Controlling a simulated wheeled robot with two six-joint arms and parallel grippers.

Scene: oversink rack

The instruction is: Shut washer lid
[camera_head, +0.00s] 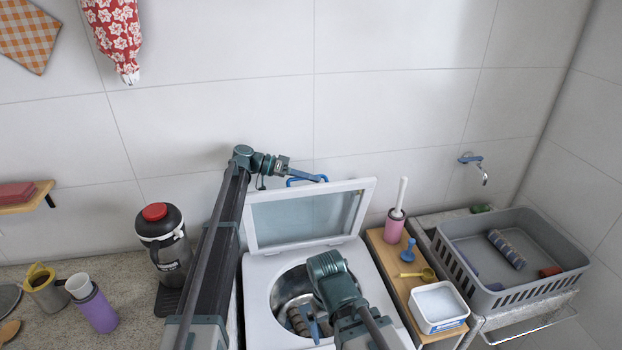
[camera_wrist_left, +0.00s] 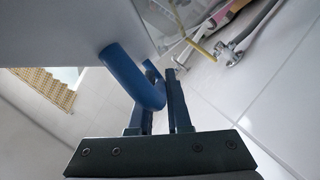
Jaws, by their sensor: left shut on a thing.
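The white washer (camera_head: 258,285) stands in the middle of the head view with its steel drum exposed. Its lid (camera_head: 352,205), a white frame with a clear pane, stands raised, near the wall. A blue handle (camera_head: 311,177) is on the lid's upper edge. My left gripper (camera_head: 292,178) is at that handle and shut on it. In the left wrist view, the curved blue handle (camera_wrist_left: 128,76) passes between the two dark fingers (camera_wrist_left: 160,98). My right gripper (camera_head: 308,322) hangs over the drum opening, partly hidden by its own arm; its jaws are unclear.
A grey crate (camera_head: 463,276) is further right. A black jug (camera_head: 163,245) stands left on the counter. Tiled wall is close behind.

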